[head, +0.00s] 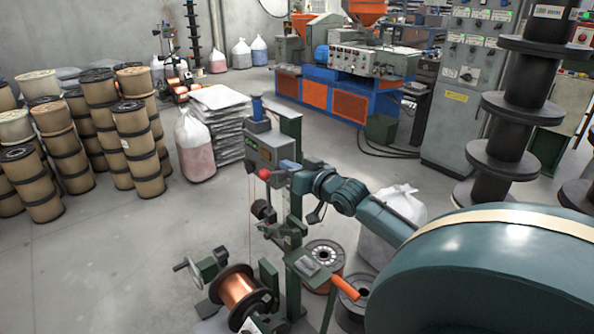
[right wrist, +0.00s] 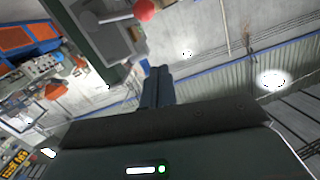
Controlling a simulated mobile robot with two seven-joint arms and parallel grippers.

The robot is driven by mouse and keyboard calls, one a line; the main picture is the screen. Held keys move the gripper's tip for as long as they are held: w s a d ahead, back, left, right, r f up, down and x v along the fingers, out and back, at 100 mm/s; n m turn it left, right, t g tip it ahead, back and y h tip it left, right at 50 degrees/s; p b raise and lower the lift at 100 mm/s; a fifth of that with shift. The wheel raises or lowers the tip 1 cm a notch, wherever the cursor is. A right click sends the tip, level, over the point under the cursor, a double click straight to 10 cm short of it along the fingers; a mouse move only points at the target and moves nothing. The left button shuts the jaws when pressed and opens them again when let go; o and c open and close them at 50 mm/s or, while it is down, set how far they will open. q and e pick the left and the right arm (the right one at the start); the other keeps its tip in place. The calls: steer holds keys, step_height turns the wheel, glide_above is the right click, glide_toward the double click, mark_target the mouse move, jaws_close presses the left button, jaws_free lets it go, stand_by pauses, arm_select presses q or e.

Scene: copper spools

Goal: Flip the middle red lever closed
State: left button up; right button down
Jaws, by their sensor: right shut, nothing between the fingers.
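A winding machine stands in the middle of the head view, with a grey control box (head: 270,148) high on its green post. A red ball knob (head: 264,174), the end of a lever, sits at the box's lower edge. It also shows at the top of the right wrist view (right wrist: 144,9), on a pale lever arm beside the box. My right gripper (head: 287,168) is beside the knob, on its right in the head view. Its fingers (right wrist: 158,88) are together and empty; I cannot tell if they touch the lever. My left gripper is out of view.
A copper spool (head: 238,288) is mounted low on the machine. An orange-red handle (head: 346,290) sticks out at lower right, near standing spools (head: 323,255). A white sack (head: 394,222) stands behind my right arm. The floor (head: 120,260) at left is clear.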

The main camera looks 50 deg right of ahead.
steer(key=shift+s+a+r, duration=0.15)
steer(key=shift+s, duration=1.1)
